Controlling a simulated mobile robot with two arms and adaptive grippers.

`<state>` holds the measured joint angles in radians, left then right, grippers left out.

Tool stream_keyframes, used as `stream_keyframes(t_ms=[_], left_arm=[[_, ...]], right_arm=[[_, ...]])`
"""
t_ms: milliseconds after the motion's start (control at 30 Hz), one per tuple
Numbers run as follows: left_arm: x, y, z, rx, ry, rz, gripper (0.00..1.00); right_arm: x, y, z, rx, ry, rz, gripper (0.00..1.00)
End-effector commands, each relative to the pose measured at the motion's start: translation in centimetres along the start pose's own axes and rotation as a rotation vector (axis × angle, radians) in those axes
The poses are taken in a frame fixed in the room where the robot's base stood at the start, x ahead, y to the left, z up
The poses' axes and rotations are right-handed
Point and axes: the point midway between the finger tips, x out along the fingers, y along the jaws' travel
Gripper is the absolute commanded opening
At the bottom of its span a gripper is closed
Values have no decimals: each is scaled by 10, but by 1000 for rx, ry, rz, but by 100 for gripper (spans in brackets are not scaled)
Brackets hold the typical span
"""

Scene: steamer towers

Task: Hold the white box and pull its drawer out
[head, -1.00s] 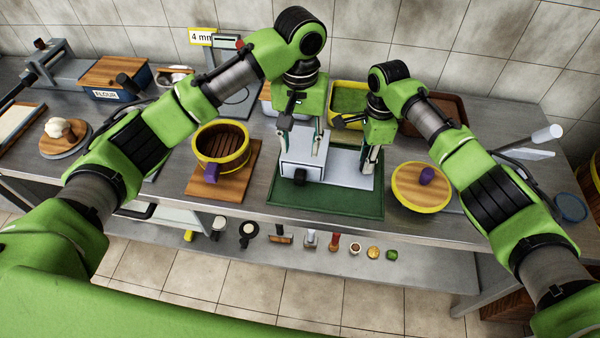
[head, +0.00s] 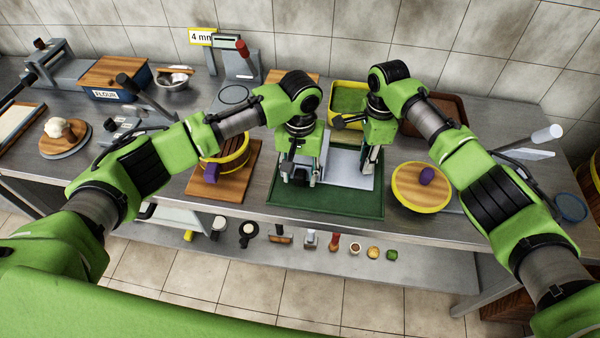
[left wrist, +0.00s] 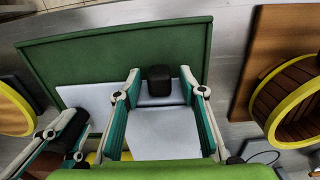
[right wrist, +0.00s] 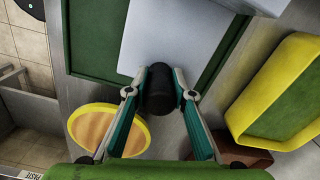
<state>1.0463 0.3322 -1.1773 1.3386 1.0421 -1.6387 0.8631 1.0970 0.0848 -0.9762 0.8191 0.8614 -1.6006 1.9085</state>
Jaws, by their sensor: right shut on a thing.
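The white box (left wrist: 165,135) sits on a green tray (head: 340,205), with a dark knob (left wrist: 158,80) at its front. My left gripper (head: 302,168) hangs over the box and hides most of it in the head view. Its fingers are spread, one on each side of the box; I cannot tell if they touch it. A flat pale panel (head: 346,168) lies right of the box; I cannot tell whether it is the drawer. My right gripper (head: 372,163) is shut on a black handle (right wrist: 158,90) beside the pale panel, at the tray's right.
A yellow-rimmed round lid (head: 407,184) stands close right of the tray. A yellow-banded steamer (head: 236,152) on a wooden board (head: 205,190) is on the left. A yellow bin (head: 347,97) with a green inside is behind.

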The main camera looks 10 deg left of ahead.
Motion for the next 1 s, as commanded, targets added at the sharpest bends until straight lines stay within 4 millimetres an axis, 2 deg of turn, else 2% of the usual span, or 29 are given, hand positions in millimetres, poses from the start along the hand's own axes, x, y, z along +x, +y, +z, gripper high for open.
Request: stream_keyframes(t_ms=[67, 200, 467, 800, 1000], left_arm=[[0, 0, 0, 0, 0, 0, 38], [0, 0, 0, 0, 0, 1, 1], [1, 0, 6, 2, -2, 1, 0], [2, 1, 62, 4, -6, 2, 0], [0, 0, 83, 2, -4, 1, 0]], right_arm=[[2, 2, -1, 1, 2, 6, 0], [2, 2, -1, 0, 2, 6, 0], [3, 2, -1, 1, 2, 6, 0], [3, 2, -1, 2, 2, 5, 0], [3, 2, -1, 1, 2, 5, 0]])
